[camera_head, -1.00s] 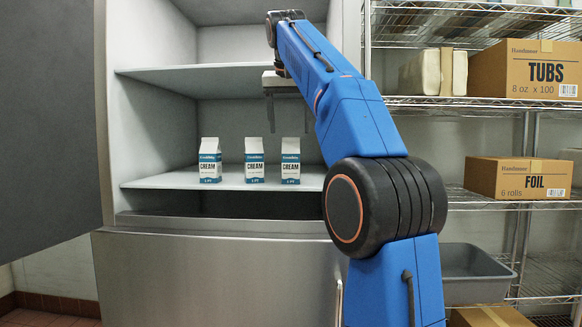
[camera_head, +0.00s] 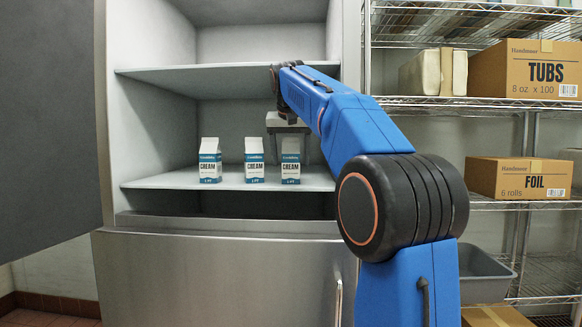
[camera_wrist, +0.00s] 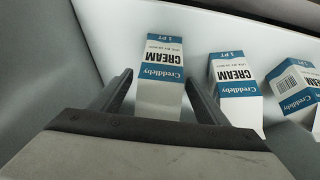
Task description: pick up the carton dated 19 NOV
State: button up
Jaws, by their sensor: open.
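Three white and teal CREAM cartons stand upright in a row on the fridge's lower shelf (camera_head: 140,183): the left carton (camera_head: 210,160), the middle carton (camera_head: 254,161) and the right carton (camera_head: 290,161). My gripper (camera_head: 289,150) is open at the right carton. In the wrist view, my gripper (camera_wrist: 157,76) has that carton (camera_wrist: 161,70) between its open fingers, apart from it on both sides. The middle carton (camera_wrist: 236,85) and left carton (camera_wrist: 293,88) show to the right there, with text upside down. The small date lines are too small to read surely.
The open fridge door (camera_head: 45,120) is at the left. A wire rack at the right holds a TUBS box (camera_head: 525,70), a FOIL box (camera_head: 518,178) and a grey bin (camera_head: 483,275).

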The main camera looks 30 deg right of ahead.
aim_at(291, 165)
jog(key=x, duration=0.3)
jog(key=shift+w+d+f, duration=0.2)
jog(key=shift+w+f, duration=0.05)
jog(key=c, duration=1.5)
jog(key=shift+c, duration=1.1)
jog(key=shift+r, duration=0.2)
